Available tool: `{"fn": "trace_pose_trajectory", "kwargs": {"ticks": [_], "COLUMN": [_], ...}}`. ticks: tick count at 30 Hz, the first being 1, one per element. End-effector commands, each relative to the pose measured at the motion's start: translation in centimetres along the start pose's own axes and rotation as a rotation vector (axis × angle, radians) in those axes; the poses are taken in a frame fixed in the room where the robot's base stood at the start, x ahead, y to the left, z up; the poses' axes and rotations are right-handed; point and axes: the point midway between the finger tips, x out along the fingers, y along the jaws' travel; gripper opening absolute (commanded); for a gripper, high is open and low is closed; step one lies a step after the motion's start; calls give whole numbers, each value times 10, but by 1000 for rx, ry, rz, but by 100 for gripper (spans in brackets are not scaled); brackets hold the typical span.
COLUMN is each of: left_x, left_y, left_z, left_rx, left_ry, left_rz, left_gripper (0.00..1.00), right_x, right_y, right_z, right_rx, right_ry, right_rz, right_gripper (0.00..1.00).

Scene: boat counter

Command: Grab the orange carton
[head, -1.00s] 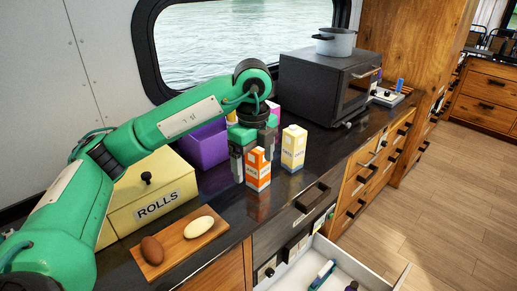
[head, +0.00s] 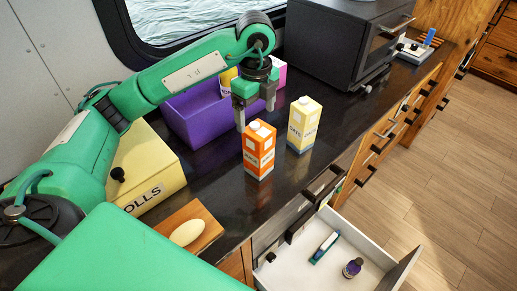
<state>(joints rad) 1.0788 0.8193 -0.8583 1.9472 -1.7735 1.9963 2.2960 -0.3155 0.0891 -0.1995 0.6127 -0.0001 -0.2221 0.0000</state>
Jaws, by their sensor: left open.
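My right gripper is not in view.
A purple bin (head: 200,120) with items in it stands behind the left gripper. A yellow rolls box (head: 145,170) and a wooden board (head: 190,230) with a pale roll are at left. An open drawer (head: 345,255) juts out at front right. A dark oven (head: 345,45) stands behind.

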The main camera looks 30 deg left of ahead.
Motion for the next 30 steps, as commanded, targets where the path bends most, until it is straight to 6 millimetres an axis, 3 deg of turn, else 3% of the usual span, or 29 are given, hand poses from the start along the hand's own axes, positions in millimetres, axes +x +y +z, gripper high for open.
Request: {"fn": "trace_pose_trajectory", "kwargs": {"ticks": [3, 7, 13, 20, 30], "left_x": [16, 29, 42, 74, 85], "left_y": [0, 0, -2, -6, -6], "left_z": [0, 0, -1, -3, -3], "left_rx": [0, 0, 1, 0, 1], "left_ry": [1, 1, 1, 1, 1], "left_rz": [3, 0, 2, 2, -2], "left_gripper": [85, 85, 85, 85, 85], "right_x": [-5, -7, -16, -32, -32], "right_y": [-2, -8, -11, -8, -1], "right_z": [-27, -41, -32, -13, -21], "right_rx": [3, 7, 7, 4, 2], "right_ry": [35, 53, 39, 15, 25], "right_rz": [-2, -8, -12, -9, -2], "right_gripper": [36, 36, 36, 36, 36]}}
